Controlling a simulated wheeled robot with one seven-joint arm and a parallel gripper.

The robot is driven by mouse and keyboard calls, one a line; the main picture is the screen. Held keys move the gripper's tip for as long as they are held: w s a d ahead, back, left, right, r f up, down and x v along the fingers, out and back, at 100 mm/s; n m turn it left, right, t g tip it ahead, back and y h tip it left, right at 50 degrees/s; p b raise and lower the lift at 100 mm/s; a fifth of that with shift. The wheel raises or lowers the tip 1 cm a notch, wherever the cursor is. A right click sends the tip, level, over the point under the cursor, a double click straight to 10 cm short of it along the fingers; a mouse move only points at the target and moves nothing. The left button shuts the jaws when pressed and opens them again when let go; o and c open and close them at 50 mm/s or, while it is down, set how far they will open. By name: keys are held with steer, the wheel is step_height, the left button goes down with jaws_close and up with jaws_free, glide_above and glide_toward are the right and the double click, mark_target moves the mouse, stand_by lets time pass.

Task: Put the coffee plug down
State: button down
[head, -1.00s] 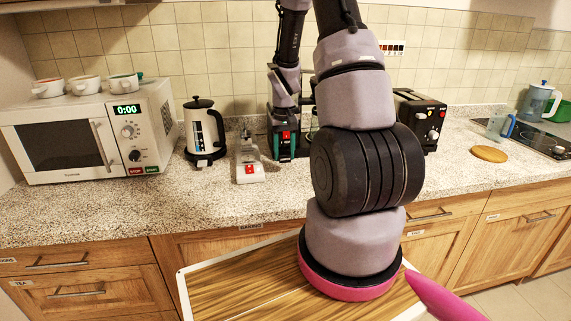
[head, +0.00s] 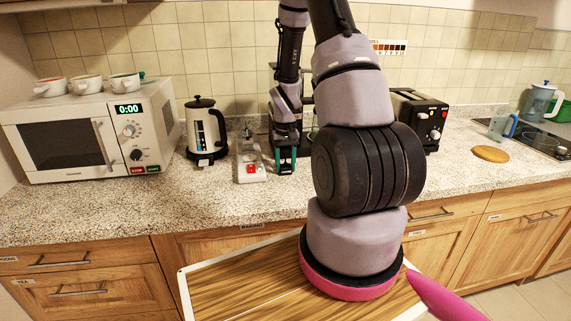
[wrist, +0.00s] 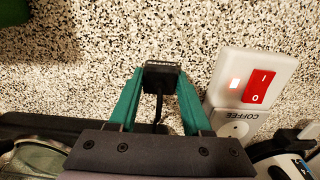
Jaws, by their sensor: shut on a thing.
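The coffee plug (wrist: 162,77) is a small black block with a "COFFEE" label, seen in the wrist view. My gripper (wrist: 161,80) has green fingers and is shut on it, with a dark cord trailing back between the fingers. The plug is over the speckled counter; I cannot tell whether it touches it. In the head view my gripper (head: 285,166) points down at the counter, just right of the white power strip (head: 243,172). In the wrist view the strip (wrist: 219,93) shows a red switch and a "COFFEE" label beside a socket.
A kettle (head: 205,130) and a microwave (head: 60,145) with cups on top stand left of the strip. A black toaster (head: 420,118) stands to the right, behind my arm. The counter (head: 215,205) in front of the strip is clear.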

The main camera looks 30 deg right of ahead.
steer(key=shift+c, duration=1.7)
jaws_free()
step_height(320, 180, up, 13)
step_height(320, 180, up, 16)
steer(key=t, duration=0.3)
glide_above(285, 166)
steer(key=s+a, duration=0.7)
steer(key=s+a+r+m+t+y, duration=0.1)
steer(key=s+a+r+t, duration=0.3)
steer(key=s+r, duration=0.5)
steer(key=s+a+y, duration=0.1)
steer(key=s+a, duration=0.1)
steer(key=s, duration=0.1)
steer(key=shift+s+r, duration=0.15)
steer(key=shift+s, duration=0.15)
